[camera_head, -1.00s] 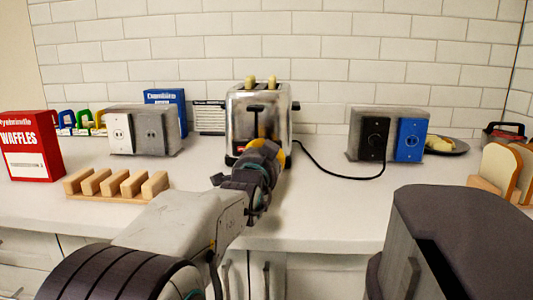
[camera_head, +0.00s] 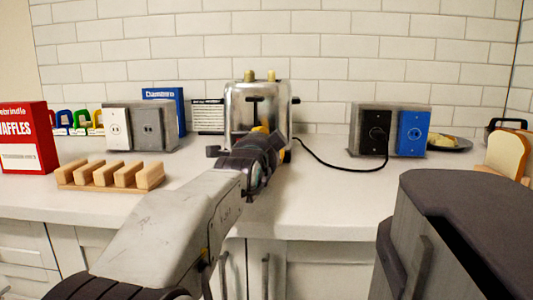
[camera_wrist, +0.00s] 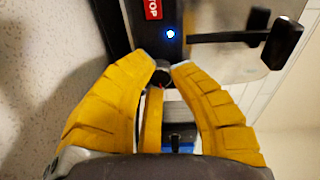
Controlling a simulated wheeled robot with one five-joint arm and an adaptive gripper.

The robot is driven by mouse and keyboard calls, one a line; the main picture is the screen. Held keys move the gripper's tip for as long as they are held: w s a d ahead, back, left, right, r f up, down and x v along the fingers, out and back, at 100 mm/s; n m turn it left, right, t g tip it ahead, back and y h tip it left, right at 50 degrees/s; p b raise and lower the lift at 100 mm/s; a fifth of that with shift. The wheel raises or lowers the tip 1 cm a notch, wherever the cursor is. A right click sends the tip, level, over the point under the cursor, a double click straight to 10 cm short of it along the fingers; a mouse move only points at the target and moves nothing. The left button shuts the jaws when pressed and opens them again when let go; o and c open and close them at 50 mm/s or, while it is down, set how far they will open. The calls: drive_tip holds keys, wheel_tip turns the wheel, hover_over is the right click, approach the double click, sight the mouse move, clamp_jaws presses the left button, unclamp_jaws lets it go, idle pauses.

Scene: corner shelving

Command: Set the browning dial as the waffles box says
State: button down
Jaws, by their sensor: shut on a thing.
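A chrome toaster (camera_head: 240,102) stands against the tiled wall, with two light brown pieces at its top. My gripper (camera_head: 258,130) is at the toaster's front; my arm hides its lower front. In the wrist view the yellow fingers of my gripper (camera_wrist: 162,70) are shut on a small dark round knob, the browning dial (camera_wrist: 161,77). Its marks cannot be read. A red STOP button (camera_wrist: 153,9), a blue light (camera_wrist: 169,33) and a black lever (camera_wrist: 225,37) are close by. The red waffles box (camera_head: 14,122) stands at the far left; its small print is unreadable.
A wooden rack (camera_head: 108,177) stands on the counter left of my arm. A grey outlet box (camera_head: 155,127) is behind it. Another outlet box with black and blue plates (camera_head: 411,132) is at right, where the toaster's cord (camera_head: 340,168) runs. Bread (camera_head: 507,153) stands far right.

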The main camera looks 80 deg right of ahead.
drive_tip(key=shift+r+m+b, duration=0.1)
drive_tip(key=shift+m+b, duration=0.25)
drive_tip(key=shift+m, duration=0.35)
drive_tip(key=c, duration=1.1)
unclamp_jaws()
drive_tip(key=shift+w, duration=0.1)
drive_tip(key=shift+o, duration=0.2)
drive_tip(key=a, duration=1.2)
drive_tip(key=shift+w+r, duration=0.2)
drive_tip(key=shift+r, duration=0.1)
drive_tip(key=shift+r, duration=0.1)
